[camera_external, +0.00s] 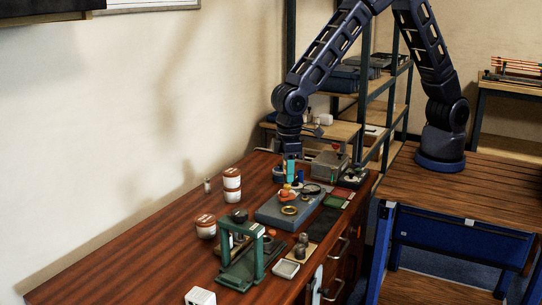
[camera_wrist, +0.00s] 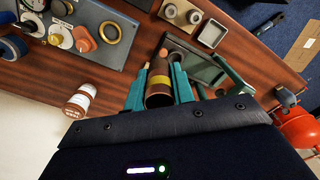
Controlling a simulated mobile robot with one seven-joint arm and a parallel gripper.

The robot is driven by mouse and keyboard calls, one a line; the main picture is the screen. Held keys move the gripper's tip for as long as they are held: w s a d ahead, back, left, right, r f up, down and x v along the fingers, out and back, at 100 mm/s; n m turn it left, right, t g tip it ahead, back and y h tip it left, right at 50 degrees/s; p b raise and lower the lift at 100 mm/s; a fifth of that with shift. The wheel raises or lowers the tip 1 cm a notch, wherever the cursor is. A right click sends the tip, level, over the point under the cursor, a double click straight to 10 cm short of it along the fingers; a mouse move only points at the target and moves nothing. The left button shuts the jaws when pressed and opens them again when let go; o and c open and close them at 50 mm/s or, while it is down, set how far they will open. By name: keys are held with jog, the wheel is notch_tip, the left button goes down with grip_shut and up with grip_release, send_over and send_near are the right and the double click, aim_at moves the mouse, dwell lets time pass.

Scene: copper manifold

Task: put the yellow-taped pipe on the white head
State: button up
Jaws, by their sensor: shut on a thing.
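The yellow-taped pipe (camera_wrist: 159,90) is a brown copper tube with a yellow band. In the wrist view it stands between the teal fingers of my gripper (camera_wrist: 160,92), which is shut on it. In the external view my gripper (camera_external: 290,172) points down above the far part of the blue-grey board (camera_external: 268,214); the pipe is hard to make out there. In the wrist view the board (camera_wrist: 120,12) lies at upper left, apart from the pipe. Several round fittings sit on it, including a pale ringed one (camera_wrist: 62,36); I cannot tell for sure which is the white head.
A brass ring (camera_external: 289,210) and an orange piece (camera_wrist: 84,38) are on the board. A green press frame (camera_external: 259,254) stands nearer the camera. White-and-brown tubs (camera_external: 206,228) stand left. A grey box (camera_external: 328,165) is behind. The table's left side is mostly clear.

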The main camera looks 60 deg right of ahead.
jog(key=w+a+r, duration=0.1)
jog(key=w+a, duration=0.2)
jog(key=a, duration=0.8)
jog(key=w+a+r, duration=0.1)
jog(key=w+a, duration=0.2)
jog(key=a, duration=0.8)
jog(key=r+m, duration=0.1)
jog(key=r, duration=0.1)
send_over(201, 295)
notch_tip(201, 295, down, 20)
jog(key=shift+w+f, duration=0.1)
jog(key=shift+f, duration=0.05)
jog(key=shift+f, duration=0.15)
jog(key=o, duration=1)
notch_tip(201, 295, up, 12)
jog(key=shift+r, duration=0.1)
